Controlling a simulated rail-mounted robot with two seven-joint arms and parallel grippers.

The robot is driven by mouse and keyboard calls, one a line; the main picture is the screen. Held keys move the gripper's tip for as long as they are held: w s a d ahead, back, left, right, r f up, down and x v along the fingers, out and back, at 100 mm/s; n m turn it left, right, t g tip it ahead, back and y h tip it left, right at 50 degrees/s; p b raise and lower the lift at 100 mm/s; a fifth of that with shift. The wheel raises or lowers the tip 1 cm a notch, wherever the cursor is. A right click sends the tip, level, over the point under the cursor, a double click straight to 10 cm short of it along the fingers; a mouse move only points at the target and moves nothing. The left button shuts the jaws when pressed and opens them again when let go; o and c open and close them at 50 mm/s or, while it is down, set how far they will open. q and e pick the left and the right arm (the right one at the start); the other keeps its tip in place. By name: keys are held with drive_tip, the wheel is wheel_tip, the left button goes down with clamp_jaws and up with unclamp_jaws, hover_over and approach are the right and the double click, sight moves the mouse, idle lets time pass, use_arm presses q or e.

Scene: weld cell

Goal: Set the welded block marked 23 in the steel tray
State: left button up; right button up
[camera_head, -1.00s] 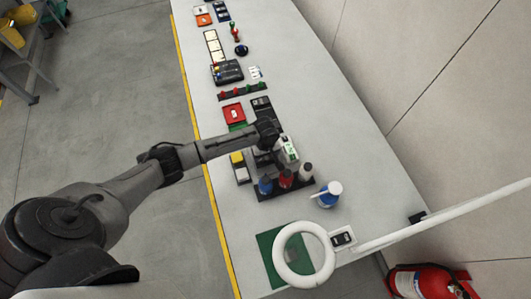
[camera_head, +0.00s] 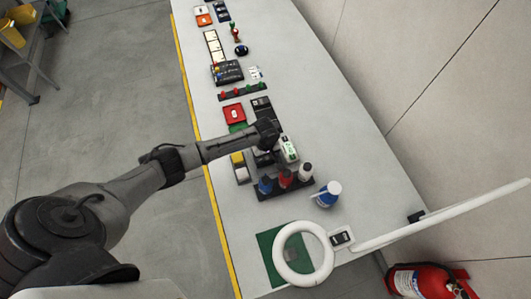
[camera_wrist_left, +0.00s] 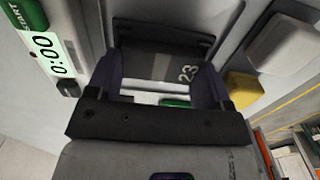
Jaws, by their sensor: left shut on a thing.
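The welded block marked 23 (camera_wrist_left: 165,65) shows in the left wrist view as a dark grey piece with a lighter band and the white number 23. It lies between the two fingers of my left gripper (camera_wrist_left: 158,88), which is shut on it. In the head view my left gripper (camera_head: 266,142) is low over the table, beside the white timer, and hides most of the block. I cannot pick out the steel tray with certainty in either view. My right gripper is not in view.
A white and green timer (camera_head: 289,149) stands close to my left gripper, and its display (camera_wrist_left: 46,45) shows in the wrist view. A dark rack (camera_head: 264,194) with several bottles is close by. A ring lamp (camera_head: 281,262) overhangs a green mat (camera_head: 266,240).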

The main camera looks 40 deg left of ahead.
use_arm(q)
drive_tip(key=o, duration=1)
drive_tip(key=shift+c, duration=0.2)
drive_tip(key=shift+o, duration=0.8)
drive_tip(key=shift+s+f, duration=0.1)
drive_tip(key=shift+r+p, duration=0.95)
drive_tip(key=shift+p, duration=0.15)
wheel_tip(320, 180, up, 5)
drive_tip(key=p, duration=0.6)
drive_tip(key=shift+r+p, duration=0.15)
drive_tip(key=shift+p, duration=0.15)
